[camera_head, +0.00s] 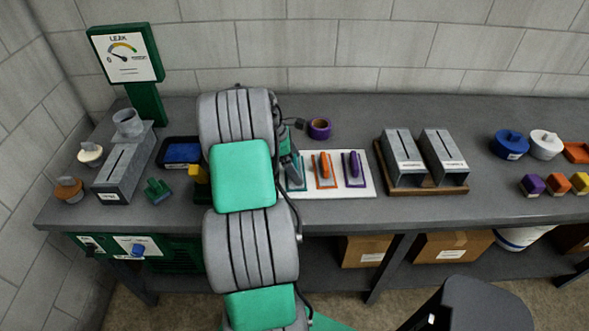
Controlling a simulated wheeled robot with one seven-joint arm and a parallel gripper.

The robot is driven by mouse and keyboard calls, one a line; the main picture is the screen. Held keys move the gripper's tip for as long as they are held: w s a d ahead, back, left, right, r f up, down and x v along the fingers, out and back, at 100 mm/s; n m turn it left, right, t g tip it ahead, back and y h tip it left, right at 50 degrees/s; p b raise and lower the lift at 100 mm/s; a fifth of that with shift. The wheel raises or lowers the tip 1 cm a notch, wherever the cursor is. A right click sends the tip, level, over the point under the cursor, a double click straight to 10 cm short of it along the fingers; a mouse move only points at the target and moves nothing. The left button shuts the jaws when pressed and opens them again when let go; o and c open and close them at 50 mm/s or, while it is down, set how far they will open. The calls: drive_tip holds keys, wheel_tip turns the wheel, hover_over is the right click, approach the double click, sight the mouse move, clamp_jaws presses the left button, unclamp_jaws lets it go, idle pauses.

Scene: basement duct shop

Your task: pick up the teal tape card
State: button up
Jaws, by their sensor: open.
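A white board (367,187) lies on the bench with a row of outlined cards. The teal tape card (299,184) is at its left end, and only a strip of its teal outline shows beside my arm. An orange card (325,170) and a purple card (353,169) lie to its right, in full view. My gripper (291,168) shows only in part, as a grey piece at the right side of my arm, over the left end of the board. It is open. My arm hides the rest of it, and I cannot tell whether it touches the card.
A purple tape roll (319,128) stands behind the board. Two grey slotted boxes on a wooden tray (428,188) stand to the right. A grey slotted duct (124,172), a blue tray (182,153) and a green gauge stand (146,101) are left. Blue and white pots (545,145) stand far right.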

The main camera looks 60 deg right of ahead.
drive_tip(key=c, duration=1.3)
drive_tip(key=shift+r, duration=0.1)
